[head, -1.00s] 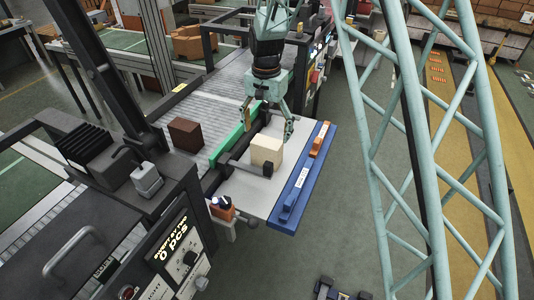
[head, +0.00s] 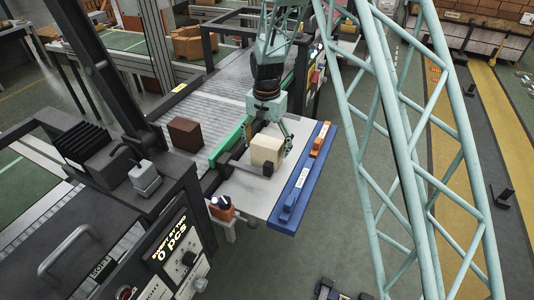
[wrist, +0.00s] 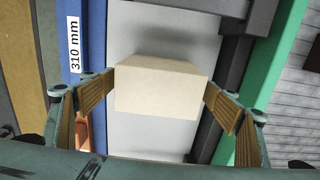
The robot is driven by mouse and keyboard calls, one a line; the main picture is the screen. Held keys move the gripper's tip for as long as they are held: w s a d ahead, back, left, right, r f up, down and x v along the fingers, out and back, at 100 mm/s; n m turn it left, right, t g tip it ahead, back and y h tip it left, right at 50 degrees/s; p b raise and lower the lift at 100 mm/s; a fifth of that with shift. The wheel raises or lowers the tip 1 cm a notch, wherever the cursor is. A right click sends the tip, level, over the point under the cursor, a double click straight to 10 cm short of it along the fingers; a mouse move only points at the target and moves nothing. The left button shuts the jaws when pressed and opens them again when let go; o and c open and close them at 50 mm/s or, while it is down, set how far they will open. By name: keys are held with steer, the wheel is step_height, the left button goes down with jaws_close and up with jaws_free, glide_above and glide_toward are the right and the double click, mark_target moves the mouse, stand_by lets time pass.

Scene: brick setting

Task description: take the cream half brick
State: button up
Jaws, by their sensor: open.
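The cream half brick (head: 267,150) sits on the light grey plate (head: 256,196) beside the conveyor. In the wrist view the cream half brick (wrist: 160,88) lies in the middle, between the two fingers. My gripper (head: 268,138) is open and low at the brick, with a finger to either side of it. In the wrist view my gripper (wrist: 158,108) shows ribbed tan pads close to the brick's left and right sides. Whether the pads touch it I cannot tell.
A dark bar with a black end block (head: 267,168) stands just in front of the brick. A blue rail (head: 300,185) edges the plate on the right, and a green strip (head: 228,147) on the left. A brown brick (head: 185,134) stands on the roller conveyor (head: 180,109).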

mark_target(267, 142)
steer(key=shift+f+b, duration=0.55)
steer(key=shift+f, duration=2.05)
steer(key=shift+c, duration=0.6)
steer(key=c, duration=1.1)
steer(key=shift+c, duration=0.3)
steer(key=shift+r, duration=0.2)
steer(key=shift+r+p, duration=0.8)
steer(key=shift+r, duration=4.05)
